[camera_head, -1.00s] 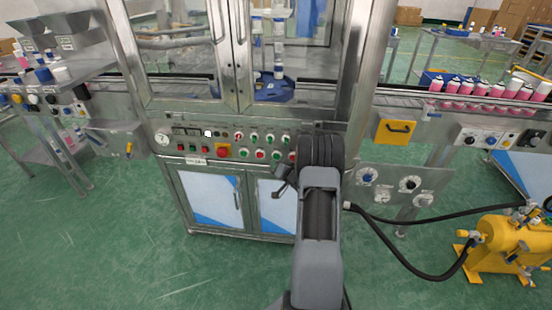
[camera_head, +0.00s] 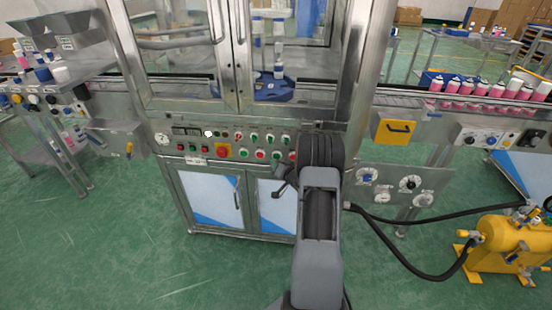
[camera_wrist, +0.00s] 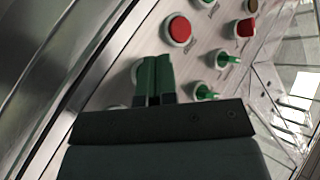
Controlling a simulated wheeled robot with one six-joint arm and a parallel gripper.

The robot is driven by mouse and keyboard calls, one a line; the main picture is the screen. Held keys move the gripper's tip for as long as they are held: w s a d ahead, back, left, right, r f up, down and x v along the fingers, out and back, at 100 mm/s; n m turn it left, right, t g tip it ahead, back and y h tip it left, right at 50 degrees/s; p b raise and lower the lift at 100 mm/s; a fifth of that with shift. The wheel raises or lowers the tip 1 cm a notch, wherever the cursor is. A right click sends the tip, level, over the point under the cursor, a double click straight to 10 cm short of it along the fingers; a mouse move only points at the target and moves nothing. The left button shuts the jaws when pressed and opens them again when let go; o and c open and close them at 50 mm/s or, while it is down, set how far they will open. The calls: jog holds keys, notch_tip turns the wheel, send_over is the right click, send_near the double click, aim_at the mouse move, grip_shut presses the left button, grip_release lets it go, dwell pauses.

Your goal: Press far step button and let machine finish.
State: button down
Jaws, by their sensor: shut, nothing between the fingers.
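My arm covers the panel's right end. In the wrist view my gripper (camera_wrist: 155,62) is shut and empty, its fingers close over the panel. A large red button (camera_wrist: 180,29) is just beyond the fingertips, with a smaller red control (camera_wrist: 245,28) and green switches (camera_wrist: 228,59) to the right. Fingers hide part of a pale round rim. I cannot tell which control is the far step button, or whether the fingers touch one.
Pink cans (camera_head: 467,87) stand on the right conveyor. A yellow pump unit (camera_head: 510,243) with black hoses sits on the floor at right. A blue carousel (camera_head: 272,90) is behind the glass. Open green floor (camera_head: 110,240) lies at front left.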

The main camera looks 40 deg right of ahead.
jog(key=shift+w+d, duration=0.5)
jog(key=shift+d, duration=0.05)
dwell(0.9)
jog(key=shift+s+a, duration=0.6)
dwell(0.4)
jog(key=s+a, duration=0.3)
jog(key=shift+s+a, duration=0.25)
jog(key=shift+s, duration=0.05)
dwell(1.1)
